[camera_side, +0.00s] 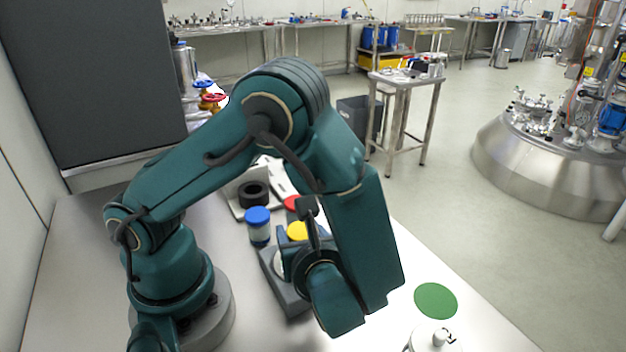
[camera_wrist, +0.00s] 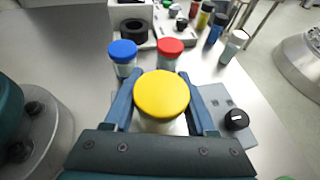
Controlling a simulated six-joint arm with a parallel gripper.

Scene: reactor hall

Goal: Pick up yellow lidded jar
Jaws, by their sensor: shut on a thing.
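The yellow lidded jar (camera_wrist: 161,97) stands between my gripper's fingers (camera_wrist: 160,100) in the wrist view, its round yellow lid facing the camera. The blue fingers are shut on it, one on each side. In the side view the yellow lid (camera_side: 297,231) shows beside my gripper (camera_side: 300,250), and most of the jar's body is hidden behind my wrist. The jar is at a grey rack (camera_side: 288,297); I cannot tell whether it still touches the rack.
A blue-lidded jar (camera_wrist: 123,57) and a red-lidded jar (camera_wrist: 170,52) stand close beyond the fingers. A black knob (camera_wrist: 236,119) is on the rack's right. A white device with a black ring (camera_side: 253,194) stands behind. A green disc (camera_side: 435,300) lies on the open table at right.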

